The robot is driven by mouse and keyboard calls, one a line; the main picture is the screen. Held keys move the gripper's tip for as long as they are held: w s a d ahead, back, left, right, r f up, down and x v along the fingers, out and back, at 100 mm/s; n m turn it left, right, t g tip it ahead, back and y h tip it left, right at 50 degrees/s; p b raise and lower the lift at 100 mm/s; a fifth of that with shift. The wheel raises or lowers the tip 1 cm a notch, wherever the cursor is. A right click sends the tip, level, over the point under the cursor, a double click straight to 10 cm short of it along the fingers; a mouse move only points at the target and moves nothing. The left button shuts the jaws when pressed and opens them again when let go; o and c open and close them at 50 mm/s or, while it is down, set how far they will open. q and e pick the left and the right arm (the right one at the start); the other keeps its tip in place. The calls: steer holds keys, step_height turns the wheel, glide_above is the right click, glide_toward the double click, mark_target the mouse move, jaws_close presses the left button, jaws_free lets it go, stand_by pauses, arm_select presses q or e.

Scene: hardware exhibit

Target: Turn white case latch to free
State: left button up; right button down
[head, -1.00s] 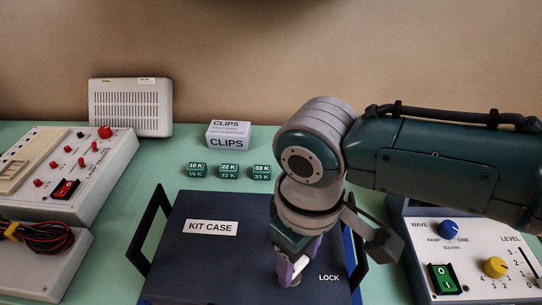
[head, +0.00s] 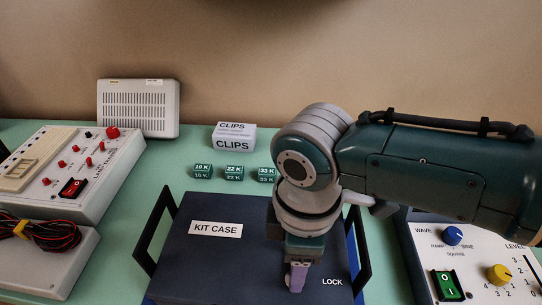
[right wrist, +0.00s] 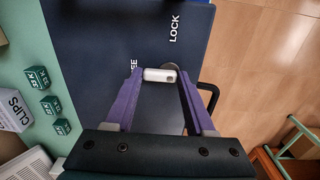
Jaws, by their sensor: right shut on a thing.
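The dark blue kit case (head: 200,262) lies on the green table with a black handle on either side. Its word LOCK (head: 332,281) shows right of my right gripper (head: 296,278). In the right wrist view, the white latch (right wrist: 160,75) lies crosswise between the purple fingertips of my right gripper (right wrist: 160,77), which is shut on it. A grey round base (right wrist: 171,67) shows beside the latch. LOCK stands above the latch there, and a second word, partly hidden by a finger, ends in "EE" (right wrist: 131,62). The head view hides the latch. My left gripper is not in view.
A panel with knobs and a green switch (head: 448,285) stands close right of the case. A lamp panel (head: 75,170) and a coiled cable (head: 40,234) are left. A clips box (head: 234,138) and small green boxes (head: 234,172) stand behind the case.

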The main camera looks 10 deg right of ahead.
stand_by(0.4)
steer(key=shift+c, duration=1.2)
jaws_free()
steer(key=shift+r, duration=0.1)
steer(key=shift+r, duration=0.3)
step_height(320, 180, up, 9)
steer(key=p, duration=0.2)
steer(key=shift+p, duration=0.3)
steer(key=shift+r, duration=0.1)
